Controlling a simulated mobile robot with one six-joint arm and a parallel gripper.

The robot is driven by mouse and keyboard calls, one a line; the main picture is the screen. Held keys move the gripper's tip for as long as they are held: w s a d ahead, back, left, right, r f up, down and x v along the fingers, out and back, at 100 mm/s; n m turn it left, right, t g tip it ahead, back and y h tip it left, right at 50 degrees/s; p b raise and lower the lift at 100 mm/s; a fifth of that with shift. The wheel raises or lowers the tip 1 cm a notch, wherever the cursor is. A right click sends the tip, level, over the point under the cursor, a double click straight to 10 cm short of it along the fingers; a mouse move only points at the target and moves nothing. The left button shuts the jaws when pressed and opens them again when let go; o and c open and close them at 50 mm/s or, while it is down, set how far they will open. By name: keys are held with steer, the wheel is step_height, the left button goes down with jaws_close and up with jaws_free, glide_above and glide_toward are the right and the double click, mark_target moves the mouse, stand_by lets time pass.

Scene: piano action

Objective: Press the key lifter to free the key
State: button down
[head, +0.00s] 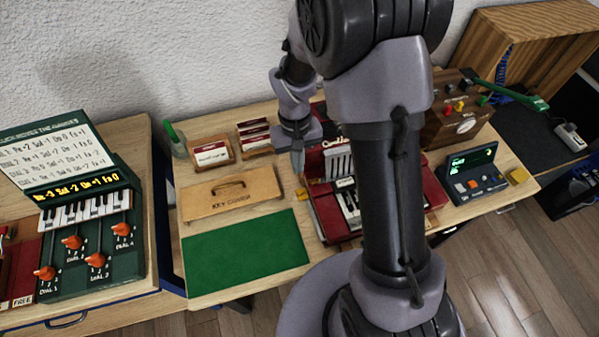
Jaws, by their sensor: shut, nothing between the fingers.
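The red piano action unit (322,213) stands on the right part of the light wooden table, with white and black keys (347,199) and a white slatted part (338,158) behind them. My arm hides much of its middle and right. A small yellow piece (302,194) is at its left edge; I cannot tell whether this is the key lifter. My gripper (297,158) points down near the unit's back left corner, shut and empty. I cannot tell whether it touches anything there.
A wooden key cover (232,192) and a green mat (245,245) lie left of the unit. Card holders (211,153) stand behind. A green dial box (95,255) is on the left table. A dark console (474,178) and a brown meter box (455,122) are at right.

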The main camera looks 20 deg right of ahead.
steer(key=shift+w+r+p, duration=0.15)
steer(key=shift+r+p, duration=0.05)
steer(key=shift+r, duration=0.75)
steer(key=shift+w+r+p, duration=0.1)
steer(key=shift+r+p, duration=0.1)
steer(key=shift+r, duration=0.7)
steer(key=s+a+r+m+t+y+b, duration=0.1)
steer(key=s+r+t, duration=0.1)
steer(key=s+r, duration=0.35)
steer(key=s+a+r+m+t+b, duration=0.1)
steer(key=s+r+m+t+b, duration=0.15)
steer(key=r, duration=0.65)
steer(key=s+a+r+t+y, duration=0.1)
steer(key=s+r+t, duration=0.1)
steer(key=s, duration=0.7)
steer(key=shift+a+r+m+b, duration=0.15)
steer(key=shift+r+m+b, duration=0.15)
steer(key=shift+r+m, duration=0.25)
steer(key=shift+t, duration=0.25)
